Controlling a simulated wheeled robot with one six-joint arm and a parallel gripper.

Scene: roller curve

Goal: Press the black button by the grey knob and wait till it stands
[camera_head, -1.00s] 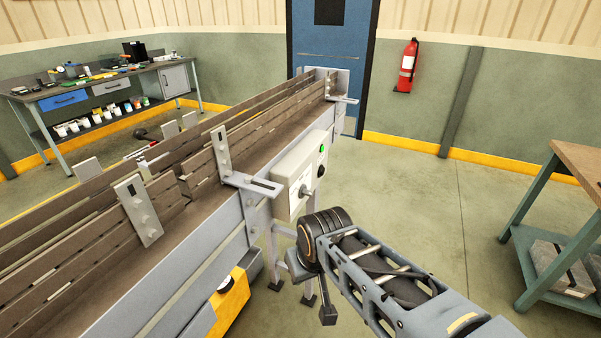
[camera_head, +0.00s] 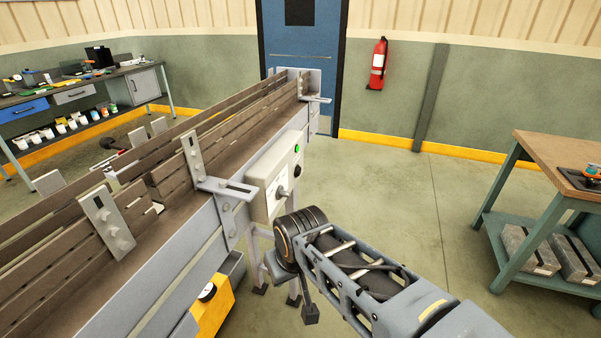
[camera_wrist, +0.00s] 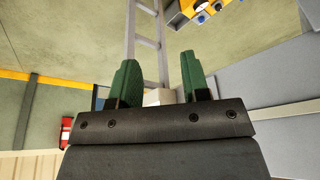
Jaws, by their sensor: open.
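A pale control box (camera_head: 262,200) is fixed to the near side of the roller conveyor. On its face are a green button (camera_head: 297,148), the black button (camera_head: 297,170) below it, and the grey knob (camera_head: 283,192) nearer to me. My arm is in front and to the right of the box in the head view; my gripper cannot be made out there. In the wrist view my gripper (camera_wrist: 157,82) has two green fingers standing apart with nothing between them. A pale block (camera_wrist: 158,97) shows behind the fingers; I cannot tell whether it is the control box.
The conveyor (camera_head: 190,235) with brown side rails runs from near left to the blue door (camera_head: 303,70). A yellow unit (camera_head: 213,308) sits beneath it. A workbench (camera_head: 555,155) stands at right, another bench (camera_head: 75,90) at far left. The floor between conveyor and right workbench is clear.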

